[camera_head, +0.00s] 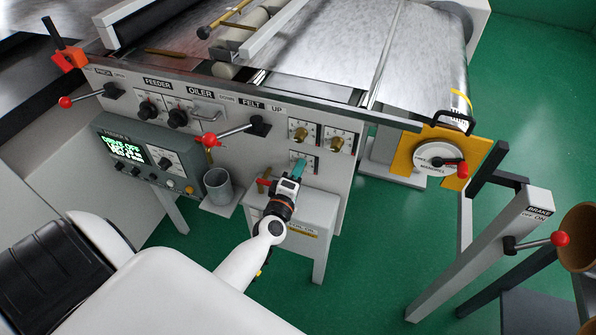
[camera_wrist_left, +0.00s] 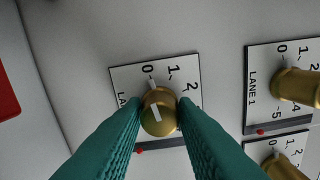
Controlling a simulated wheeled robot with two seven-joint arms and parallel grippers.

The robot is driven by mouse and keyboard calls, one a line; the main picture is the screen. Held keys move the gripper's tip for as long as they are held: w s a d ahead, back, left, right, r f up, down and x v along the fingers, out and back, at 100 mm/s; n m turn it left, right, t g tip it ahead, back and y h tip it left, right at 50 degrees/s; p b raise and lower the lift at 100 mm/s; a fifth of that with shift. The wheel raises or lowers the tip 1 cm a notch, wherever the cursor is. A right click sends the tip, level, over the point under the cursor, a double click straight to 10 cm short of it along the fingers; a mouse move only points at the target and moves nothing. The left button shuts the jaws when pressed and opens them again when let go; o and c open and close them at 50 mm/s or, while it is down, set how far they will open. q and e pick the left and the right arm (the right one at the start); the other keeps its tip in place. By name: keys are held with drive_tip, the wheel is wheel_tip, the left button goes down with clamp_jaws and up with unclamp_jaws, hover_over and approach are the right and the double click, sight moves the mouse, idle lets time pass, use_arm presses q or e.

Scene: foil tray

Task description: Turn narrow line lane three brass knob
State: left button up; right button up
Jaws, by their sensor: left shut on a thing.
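A brass knob (camera_wrist_left: 158,112) on a white dial plate (camera_wrist_left: 125,76) sits between the teal fingers of my left gripper (camera_wrist_left: 160,116) in the left wrist view. The fingers are shut on its sides. A white line on the knob points up toward the 0. The plate reads LANE, but a finger hides its number. In the head view my left gripper (camera_head: 299,169) is at the lower dial plate, and hides its knob. My right gripper is not in view.
Two more brass knobs (camera_head: 300,134) (camera_head: 336,144) sit above on the grey panel; one is marked LANE 1 (camera_wrist_left: 296,87) in the wrist view. A red-tipped lever (camera_head: 212,141) and a metal cup (camera_head: 218,187) are left of my gripper.

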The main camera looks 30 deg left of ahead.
use_arm(q)
drive_tip(key=o, duration=1)
drive_tip(key=b+v, duration=0.2)
drive_tip(key=v, duration=1)
drive_tip(key=shift+f, duration=0.1)
